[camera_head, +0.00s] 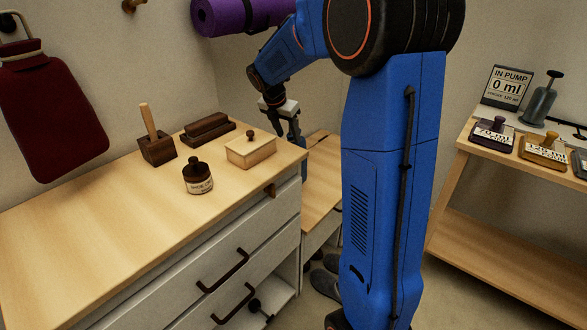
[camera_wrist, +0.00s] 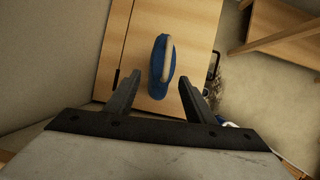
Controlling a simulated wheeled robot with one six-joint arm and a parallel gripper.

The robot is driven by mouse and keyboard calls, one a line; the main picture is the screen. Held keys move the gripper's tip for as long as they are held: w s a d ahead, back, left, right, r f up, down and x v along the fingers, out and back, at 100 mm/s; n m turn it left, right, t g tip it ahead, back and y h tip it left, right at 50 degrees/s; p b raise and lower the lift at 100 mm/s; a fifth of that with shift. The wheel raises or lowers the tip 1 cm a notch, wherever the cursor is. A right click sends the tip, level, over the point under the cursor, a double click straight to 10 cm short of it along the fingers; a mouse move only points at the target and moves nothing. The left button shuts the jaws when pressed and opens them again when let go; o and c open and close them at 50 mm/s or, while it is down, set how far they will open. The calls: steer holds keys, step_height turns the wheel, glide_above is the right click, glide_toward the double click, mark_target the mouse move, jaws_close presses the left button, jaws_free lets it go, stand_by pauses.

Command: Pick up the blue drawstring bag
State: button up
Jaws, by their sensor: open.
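The blue drawstring bag (camera_wrist: 156,80) shows in the wrist view on a light wooden surface (camera_wrist: 200,25). A pale loop or band lies along its right side. My gripper (camera_wrist: 160,78) is open, with one dark finger on each side of the bag in this view. The fingers look apart from it, but I cannot tell how far below them it lies. In the head view my gripper (camera_head: 290,130) points down behind the dresser's far right corner. There I cannot clearly make out the bag, near my gripper and arm.
A shelf unit (camera_head: 470,215) stands at right. A purple roll (camera_head: 235,14) is above my gripper.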

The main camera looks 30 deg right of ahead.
steer(key=shift+x, duration=2.65)
steer(key=shift+d+r, duration=0.1)
steer(key=shift+d, duration=0.1)
jaws_close()
